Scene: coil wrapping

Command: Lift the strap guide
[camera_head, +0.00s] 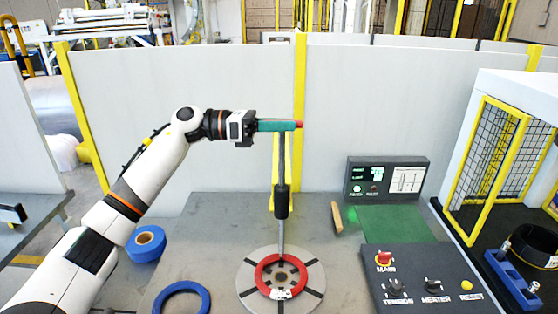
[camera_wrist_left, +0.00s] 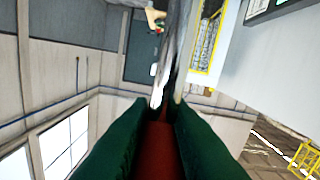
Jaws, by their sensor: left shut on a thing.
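The strap guide (camera_head: 282,158) is an upright dark arm with a black cylinder (camera_head: 281,201) partway down and a thinner grey rod below it. A red handle end (camera_head: 299,124) shows at its top. My left gripper (camera_head: 284,125) has green fingers and is shut on the red handle from the left, level with the arm's top. In the left wrist view the red handle (camera_wrist_left: 160,150) lies between the two green fingers. The rod's foot reaches the red ring (camera_head: 262,272) on a round grey turntable (camera_head: 246,290). My right gripper is out of view.
A control panel (camera_head: 425,280) with knobs and a red button stands at front right, with a display box (camera_head: 387,180) behind it. Blue rolls (camera_head: 145,244) lie on the table's left. A wooden block (camera_head: 337,218) stands right of the guide. Grey partitions close the back.

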